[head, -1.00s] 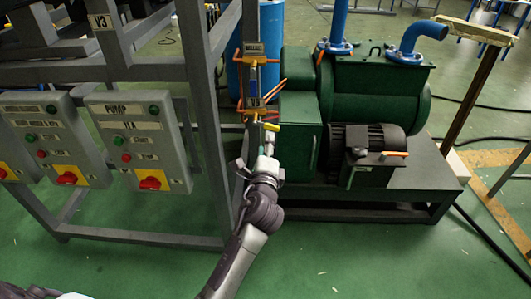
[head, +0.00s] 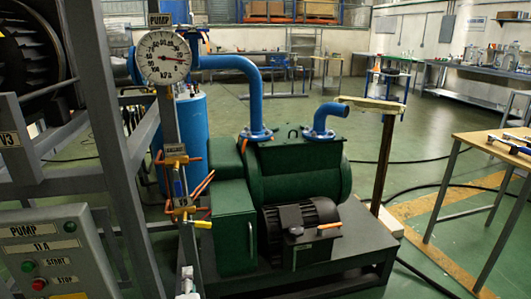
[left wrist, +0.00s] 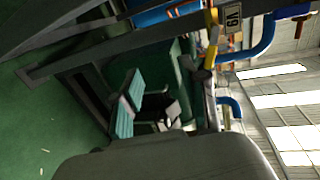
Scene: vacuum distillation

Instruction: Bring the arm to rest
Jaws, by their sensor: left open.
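My left gripper (head: 187,284) shows only in part at the bottom edge of the head view, in front of the foot of the valve post. In the left wrist view my left gripper (left wrist: 130,103) has its teal finger pads apart, with nothing between them. A yellow valve handle (head: 203,224) sits on the post just above the gripper in the head view, apart from it. Most of my left arm is out of the head view. My right gripper is in neither view.
A green pump (head: 300,171) on a dark base stands to the right of the post. A pressure gauge (head: 163,57) tops the post. A pump control box (head: 52,255) and grey frame stand at left.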

